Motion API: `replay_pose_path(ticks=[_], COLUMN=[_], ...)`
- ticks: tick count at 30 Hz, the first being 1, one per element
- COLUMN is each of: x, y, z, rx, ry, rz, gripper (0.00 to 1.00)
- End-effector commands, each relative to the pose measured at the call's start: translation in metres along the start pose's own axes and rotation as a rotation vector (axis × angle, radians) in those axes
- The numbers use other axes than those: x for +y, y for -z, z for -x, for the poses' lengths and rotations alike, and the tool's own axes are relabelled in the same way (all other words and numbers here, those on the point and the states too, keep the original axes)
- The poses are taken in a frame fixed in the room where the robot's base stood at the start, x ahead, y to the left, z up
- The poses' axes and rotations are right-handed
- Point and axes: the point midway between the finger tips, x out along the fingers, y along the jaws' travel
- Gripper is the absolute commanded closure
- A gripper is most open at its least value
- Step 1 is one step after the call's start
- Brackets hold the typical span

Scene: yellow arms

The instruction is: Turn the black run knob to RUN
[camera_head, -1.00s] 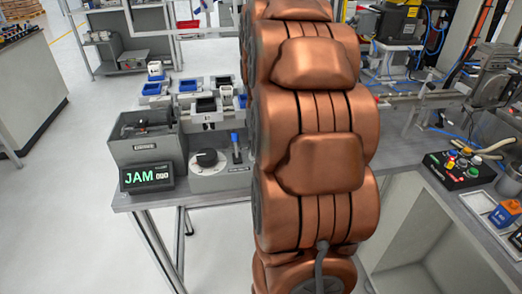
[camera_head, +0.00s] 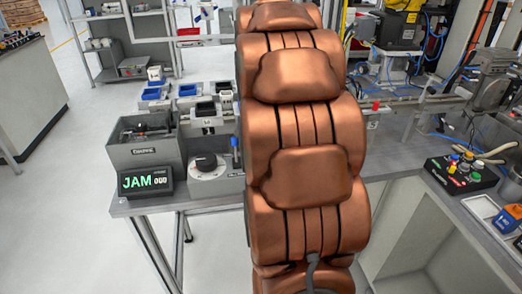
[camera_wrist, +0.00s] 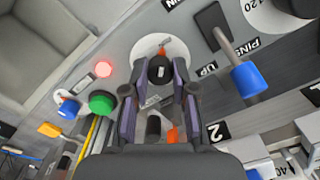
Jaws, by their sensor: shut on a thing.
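In the wrist view the black run knob (camera_wrist: 160,71) sits on a round white plate (camera_wrist: 143,52) and carries a short white mark. The two fingers of my gripper (camera_wrist: 160,82) are closed on its sides. The lettering around the plate is too hidden to read the knob's setting. In the head view my copper-coloured arm covers the knob and the gripper. A display (camera_head: 146,181) at the left reads JAM and a short number.
Close to the knob are a lit red lamp (camera_wrist: 103,69), a green button (camera_wrist: 102,103) and a blue-handled lever (camera_wrist: 247,78). A white dial with a black knob (camera_head: 206,161) stands beside the display. A black button box (camera_head: 461,172) is at the right.

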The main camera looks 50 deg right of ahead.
Motion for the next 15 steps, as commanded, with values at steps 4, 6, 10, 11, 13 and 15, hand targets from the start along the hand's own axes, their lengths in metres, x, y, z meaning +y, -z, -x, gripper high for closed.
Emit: replay_pose_path(ticks=[4, 6, 10, 11, 13, 15], x=[0.0002, 0.0002, 0.0002, 0.0002, 0.0001, 0.0001], y=[0.0, 0.0, 0.0001, 0.0001, 0.0002, 0.0002], z=[-0.0001, -0.0001, -0.0001, -0.0001, 0.0, 0.0], rx=[0.0, 0.0, 0.0, 0.0, 0.0, 0.0], ry=[0.0, 0.0, 0.0, 0.0, 0.0, 0.0], rz=[-0.001, 0.0, 0.0, 0.0, 0.001, 0.001], gripper=[1.0, 1.0, 0.65, 0.62, 0.55, 0.49])
